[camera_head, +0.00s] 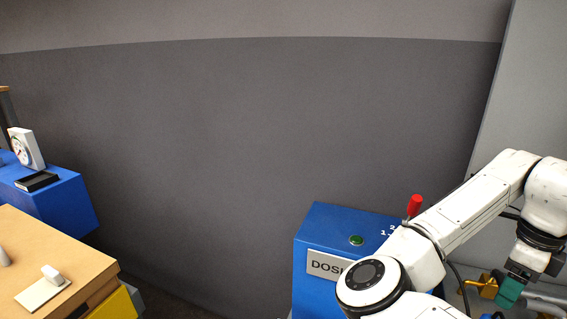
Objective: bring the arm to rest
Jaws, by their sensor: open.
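My white arm crosses the lower right of the head view, raised and bent at the elbow, with its last part hanging down at the right edge. My gripper (508,292) points downward at the lower right, with a teal part at its end. It is open, and I see nothing held in it. No tulips are in view.
A blue box (312,240) with a green button (356,240) and a red-topped lever (414,206) stands behind my arm. Orange and grey fittings (482,287) are close to my gripper. A wooden-topped bench (70,240) and a blue block (70,205) with a dial (26,149) are at left.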

